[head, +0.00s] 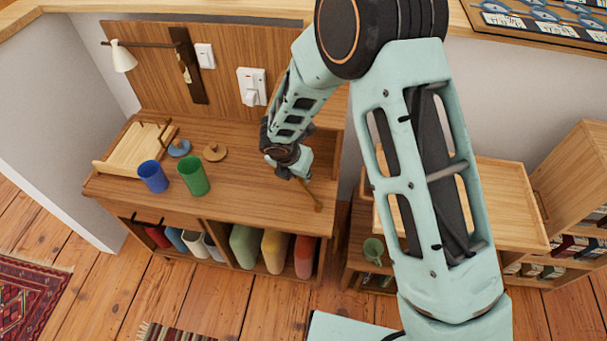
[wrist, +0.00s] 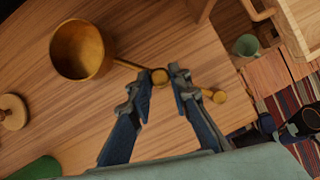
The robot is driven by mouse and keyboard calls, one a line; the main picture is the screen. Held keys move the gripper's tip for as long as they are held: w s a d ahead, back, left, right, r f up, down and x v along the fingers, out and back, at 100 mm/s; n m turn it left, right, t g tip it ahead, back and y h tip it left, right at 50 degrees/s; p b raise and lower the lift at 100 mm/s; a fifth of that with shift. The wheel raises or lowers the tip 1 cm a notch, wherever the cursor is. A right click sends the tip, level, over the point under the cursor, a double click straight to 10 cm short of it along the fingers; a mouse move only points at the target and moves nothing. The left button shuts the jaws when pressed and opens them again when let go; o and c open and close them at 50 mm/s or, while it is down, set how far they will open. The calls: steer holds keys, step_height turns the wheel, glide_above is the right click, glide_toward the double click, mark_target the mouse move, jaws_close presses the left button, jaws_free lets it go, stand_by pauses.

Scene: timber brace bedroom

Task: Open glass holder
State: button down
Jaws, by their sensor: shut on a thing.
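My gripper (head: 299,178) is low over the right part of the wooden counter. In the wrist view its two fingertips (wrist: 163,80) are shut on the thin handle of a yellow-brown wooden cup-like vessel (wrist: 80,52), at a round knob. The vessel's open mouth faces the camera, and the handle's far end (wrist: 216,97) sticks out past the fingers. In the head view only this handle end (head: 318,207) shows; my gripper hides the rest. A light wooden rack with pegs (head: 118,161) stands at the counter's left end. I cannot tell which thing is the glass holder.
A blue cup (head: 153,177), a green cup (head: 194,178), a blue lid (head: 179,148) and a wooden lid (head: 215,152) stand left of my gripper. A wall panel with switches (head: 251,86) rises behind. A green mug (head: 373,250) sits on a lower shelf at right.

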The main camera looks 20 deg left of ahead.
steer(key=s+n, duration=0.1)
steer(key=n, duration=0.1)
steer(key=s+a+n+y+b, duration=0.1)
steer(key=n, duration=0.1)
steer(key=shift+s+a+f+y+b, duration=0.1)
steer(key=shift+s+a+y+b, duration=0.1)
steer(key=shift+y+b, duration=0.1)
steer(key=s+n+y+b, duration=0.1)
steer(key=s+n, duration=0.1)
steer(key=shift+a+n, duration=0.1)
steer(key=shift+n, duration=0.2)
steer(key=s+n+y+b, duration=0.1)
steer(key=s+n, duration=0.1)
steer(key=n, duration=0.1)
steer(key=shift+s+g, duration=0.15)
steer(key=shift+g, duration=0.25)
steer(key=shift+s+d+n+g+y+b, duration=0.25)
steer(key=shift+s+n, duration=0.3)
steer(key=shift+n, duration=0.3)
steer(key=shift+s+d+n+g+y+b, duration=0.2)
steer(key=shift+s+n, duration=0.3)
steer(key=shift+n, duration=0.35)
steer(key=shift+a, duration=0.1)
steer(key=c, duration=1.8)
jaws_free()
steer(key=shift+o, duration=0.2)
steer(key=shift+r, duration=0.2)
